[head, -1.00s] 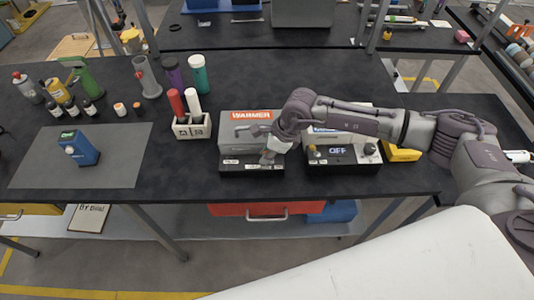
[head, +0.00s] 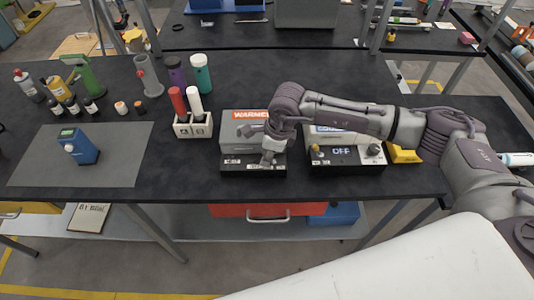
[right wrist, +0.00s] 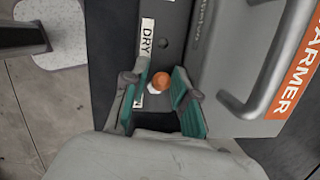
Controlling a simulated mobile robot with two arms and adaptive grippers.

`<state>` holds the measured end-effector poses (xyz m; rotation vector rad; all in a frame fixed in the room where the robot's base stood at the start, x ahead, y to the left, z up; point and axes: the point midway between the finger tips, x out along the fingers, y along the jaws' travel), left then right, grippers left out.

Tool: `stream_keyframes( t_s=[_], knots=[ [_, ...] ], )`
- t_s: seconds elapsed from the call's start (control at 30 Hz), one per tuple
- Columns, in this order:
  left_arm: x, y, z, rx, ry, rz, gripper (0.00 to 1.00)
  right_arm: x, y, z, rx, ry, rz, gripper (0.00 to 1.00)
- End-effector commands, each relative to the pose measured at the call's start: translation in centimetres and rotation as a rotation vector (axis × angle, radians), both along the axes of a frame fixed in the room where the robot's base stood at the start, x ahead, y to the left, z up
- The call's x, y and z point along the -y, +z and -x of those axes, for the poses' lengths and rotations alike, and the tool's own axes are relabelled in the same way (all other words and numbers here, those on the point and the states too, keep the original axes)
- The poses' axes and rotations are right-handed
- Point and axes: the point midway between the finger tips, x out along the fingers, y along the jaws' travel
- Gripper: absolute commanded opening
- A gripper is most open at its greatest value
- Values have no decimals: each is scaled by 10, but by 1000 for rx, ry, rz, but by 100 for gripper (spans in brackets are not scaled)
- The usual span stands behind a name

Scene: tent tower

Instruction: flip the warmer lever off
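The warmer (head: 234,131) is a grey box with an orange WARMER label and a black front panel (head: 238,165) with white labels. My right gripper (head: 267,162) is over the right part of that panel and hides some of it. In the right wrist view, the warmer's lever (right wrist: 161,82) shows as an orange knob between the teal-padded fingers of the right gripper (right wrist: 160,85). The fingers are apart, one on each side of the knob, with a gap visible. A DRY label (right wrist: 148,38) is beside it. My left gripper is not in view.
A second device with an OFF display (head: 345,157) stands right of the warmer, under my right arm. A white holder (head: 193,127) with red and white cylinders is to the left. A grey mat (head: 115,165) carries a blue device (head: 80,148). The table front edge is close.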

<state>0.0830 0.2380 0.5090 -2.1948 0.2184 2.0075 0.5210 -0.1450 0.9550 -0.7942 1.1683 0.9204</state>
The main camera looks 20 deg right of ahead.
Motion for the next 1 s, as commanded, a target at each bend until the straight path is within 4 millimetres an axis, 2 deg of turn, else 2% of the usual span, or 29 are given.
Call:
stream_keyframes(
  t_s=[0.17, 0.4, 0.6, 0.77, 1.0],
  knots=[
    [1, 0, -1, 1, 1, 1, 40, 4, 22, 2, 5, 0, 0, 28],
    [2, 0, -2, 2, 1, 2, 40, 14, 73, 9, 5, 0, 0, 28],
    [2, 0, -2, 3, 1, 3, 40, 19, 104, 13, 2, 0, 0, 28],
    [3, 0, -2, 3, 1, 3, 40, 21, 115, 15, 2, 0, 1, 28],
    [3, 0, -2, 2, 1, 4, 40, 21, 116, 16, 1, 0, 0, 28]
  ],
)
